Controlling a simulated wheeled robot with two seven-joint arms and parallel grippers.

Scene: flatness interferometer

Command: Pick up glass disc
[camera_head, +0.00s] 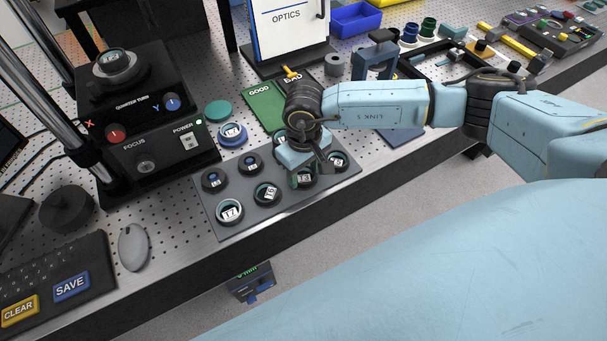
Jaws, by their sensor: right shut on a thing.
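Several glass discs with number labels sit in round holders on a grey tray (282,218). The disc marked 17 (229,213) is front left, with the disc marked 16 (267,194) to its right. Further right is the disc marked 13 (304,180), directly under my right gripper (310,170). That gripper points down and is shut on this disc, whose top is partly covered by the fingers. I cannot tell if it is clear of the tray. Another disc (338,160) is just right of the gripper. My left gripper is out of view.
The black interferometer (150,130) stands at left with a disc (116,64) on top. A green GOOD mat (262,104), a blue-ringed holder (233,134) and a teal disc (218,111) lie behind the tray. A keyboard (50,275) and mouse (133,246) are front left.

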